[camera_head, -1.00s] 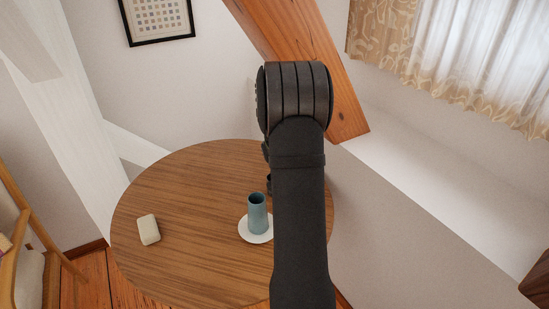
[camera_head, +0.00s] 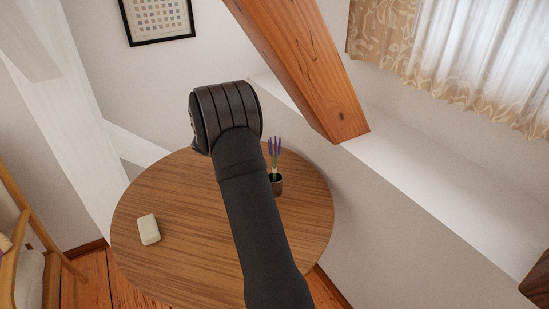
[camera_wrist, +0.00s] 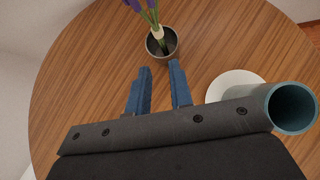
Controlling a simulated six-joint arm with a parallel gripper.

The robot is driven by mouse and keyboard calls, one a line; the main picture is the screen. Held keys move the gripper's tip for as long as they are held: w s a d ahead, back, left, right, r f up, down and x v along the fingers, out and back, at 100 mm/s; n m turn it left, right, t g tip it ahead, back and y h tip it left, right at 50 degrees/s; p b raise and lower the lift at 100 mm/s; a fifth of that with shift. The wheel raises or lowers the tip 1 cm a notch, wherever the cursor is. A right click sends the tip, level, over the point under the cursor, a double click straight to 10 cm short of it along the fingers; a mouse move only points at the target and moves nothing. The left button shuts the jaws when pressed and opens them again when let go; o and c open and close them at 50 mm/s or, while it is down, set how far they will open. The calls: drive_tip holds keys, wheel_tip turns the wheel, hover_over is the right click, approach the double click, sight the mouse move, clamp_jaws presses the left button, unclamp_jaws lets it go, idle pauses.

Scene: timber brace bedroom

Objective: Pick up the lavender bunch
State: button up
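The lavender bunch (camera_head: 274,150) has purple flower spikes and green stems with a pale wrap. It stands upright in a small dark pot (camera_head: 277,184) at the right side of the round table. In the wrist view the lavender (camera_wrist: 154,22) shows at the top, its flowers cut off by the frame edge, with its stems in the pot (camera_wrist: 172,50). My gripper (camera_wrist: 160,68) has two blue fingers held apart, empty, pointing toward the pot and short of it in the picture. In the head view my arm hides the gripper.
The round wooden table (camera_head: 180,265) bears a cream block (camera_head: 149,229) at left. In the wrist view a teal cup (camera_wrist: 291,108) and a white saucer (camera_wrist: 236,84) are right of the fingers; my arm hides them in the head view. A slanted timber brace (camera_head: 310,70) rises behind.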

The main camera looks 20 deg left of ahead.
sight(275, 167)
drive_tip(key=shift+x, duration=5.2)
drive_tip(key=shift+s+f, duration=0.1)
drive_tip(key=shift+s, duration=0.05)
clamp_jaws()
